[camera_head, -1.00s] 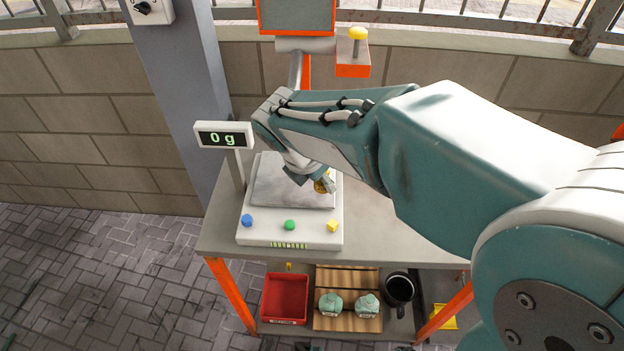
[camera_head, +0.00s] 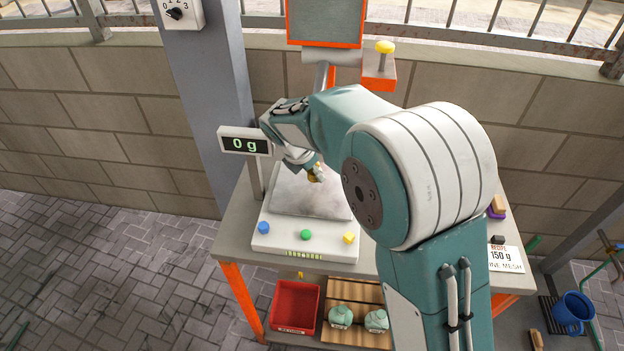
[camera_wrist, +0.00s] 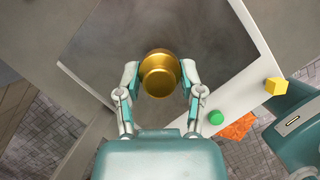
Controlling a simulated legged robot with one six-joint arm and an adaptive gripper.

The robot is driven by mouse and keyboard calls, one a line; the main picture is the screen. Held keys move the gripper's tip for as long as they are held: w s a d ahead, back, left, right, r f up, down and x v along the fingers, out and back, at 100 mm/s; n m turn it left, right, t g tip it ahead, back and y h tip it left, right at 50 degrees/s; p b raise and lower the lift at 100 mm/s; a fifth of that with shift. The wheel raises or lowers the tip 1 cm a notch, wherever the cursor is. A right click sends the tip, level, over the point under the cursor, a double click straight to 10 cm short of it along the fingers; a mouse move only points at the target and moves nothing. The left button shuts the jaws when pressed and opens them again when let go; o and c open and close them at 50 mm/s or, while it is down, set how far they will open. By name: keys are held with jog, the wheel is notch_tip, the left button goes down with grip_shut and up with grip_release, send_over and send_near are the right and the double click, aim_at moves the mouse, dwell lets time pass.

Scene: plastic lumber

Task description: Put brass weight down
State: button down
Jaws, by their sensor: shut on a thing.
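The brass weight (camera_wrist: 160,74) is a gold, round, stepped piece between the two fingers of my gripper (camera_wrist: 160,82) in the wrist view. My gripper is shut on it. In the head view my gripper (camera_head: 314,170) is over the scale's grey plate (camera_head: 300,202), with a bit of the brass weight (camera_head: 317,174) showing at its tip. The scale display (camera_head: 245,144) reads 0 g. I cannot tell how far the weight is above the plate.
The scale front carries blue, green and yellow buttons (camera_head: 306,235). The display post stands left of the plate. A red bin (camera_head: 295,306) and a wooden rack with two pale green objects sit on the lower shelf. A 150 g card (camera_head: 505,258) lies at the table's right.

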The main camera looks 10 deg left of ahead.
aim_at(312, 187)
jog(key=shift+w+a+f, duration=0.1)
jog(key=shift+w+f, duration=0.1)
jog(key=shift+f, duration=0.1)
notch_tip(312, 187, down, 3)
jog(key=shift+w+f, duration=0.1)
jog(key=shift+c, duration=1.1)
grip_release()
jog(key=shift+f, duration=0.1)
